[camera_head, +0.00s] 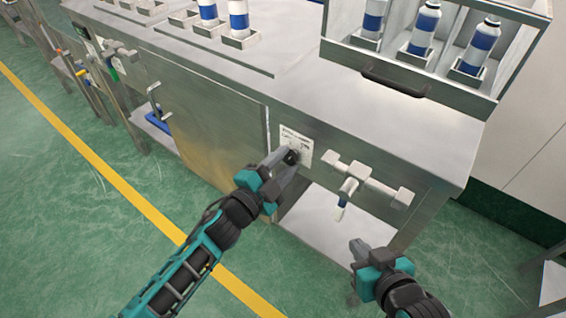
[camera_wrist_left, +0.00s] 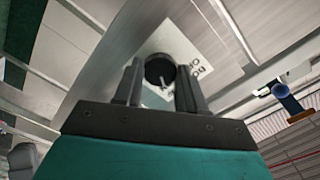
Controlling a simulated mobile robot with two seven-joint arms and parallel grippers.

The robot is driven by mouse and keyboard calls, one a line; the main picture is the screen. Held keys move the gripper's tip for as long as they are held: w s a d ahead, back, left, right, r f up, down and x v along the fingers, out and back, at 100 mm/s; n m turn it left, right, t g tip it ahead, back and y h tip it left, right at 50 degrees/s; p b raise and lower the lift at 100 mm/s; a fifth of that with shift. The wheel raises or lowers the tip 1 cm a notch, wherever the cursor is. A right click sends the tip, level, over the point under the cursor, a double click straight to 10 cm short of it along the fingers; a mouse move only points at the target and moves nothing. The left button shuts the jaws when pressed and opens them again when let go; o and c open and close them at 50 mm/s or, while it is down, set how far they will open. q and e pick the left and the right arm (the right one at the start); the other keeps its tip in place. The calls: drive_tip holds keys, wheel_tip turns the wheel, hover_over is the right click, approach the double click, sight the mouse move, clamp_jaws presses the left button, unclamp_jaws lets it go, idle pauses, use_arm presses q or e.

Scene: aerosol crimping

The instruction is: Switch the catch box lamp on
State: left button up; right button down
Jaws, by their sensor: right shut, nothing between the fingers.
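A round dark knob (camera_head: 291,157) sits on a white labelled plate (camera_head: 304,146) on the front of the steel bench. In the left wrist view the knob (camera_wrist_left: 160,70) shows a light pointer and lies between my left fingertips. My left gripper (camera_head: 286,161) is at the plate, its fingers apart on either side of the knob. I cannot tell whether they press on it. My right gripper (camera_head: 362,252) is shut and empty, low in front of the bench, away from the knob. I cannot make out a lit lamp.
Right of the plate, a pale pipe fitting (camera_head: 366,181) projects from the bench front, above an open lower bay (camera_head: 335,226). A rack (camera_head: 440,64) with blue-and-white cans and a dark handle (camera_head: 396,82) stands on top. A panel (camera_head: 205,125) is at the left. Green floor is clear in front.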

use_arm(q)
drive_tip(key=o, duration=0.4)
drive_tip(key=shift+o, duration=0.2)
drive_tip(key=p+v, duration=0.1)
drive_tip(key=v, duration=1.2)
drive_tip(key=shift+p, duration=0.3)
